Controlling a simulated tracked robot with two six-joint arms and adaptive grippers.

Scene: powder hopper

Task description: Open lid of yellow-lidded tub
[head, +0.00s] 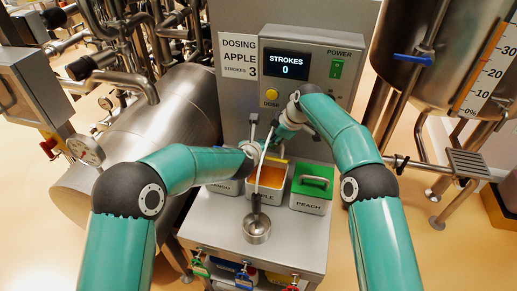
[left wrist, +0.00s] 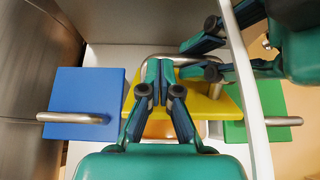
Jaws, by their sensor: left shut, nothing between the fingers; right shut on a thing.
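The apple tub (head: 267,192) stands in the middle of the bench, and orange contents show in its mouth. Its yellow lid (left wrist: 222,103) is off the mouth at the front and tilted; in the head view only a thin yellow edge (head: 279,160) shows. My right gripper (head: 283,131) is shut on the lid's metal handle, reaching in from the upper right in the left wrist view (left wrist: 190,58). My left gripper (left wrist: 160,68) is shut and empty, its fingertips close to the lid and handle. In the head view the fingertips are mostly hidden.
The blue-lidded tub (left wrist: 85,108) is left of the apple tub, and the green-lidded peach tub (head: 313,187) is right. A metal scoop (head: 257,230) is in front of the apple tub. The dosing panel (head: 302,68) reads 0 strokes behind. Coloured valves sit at the bench's front.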

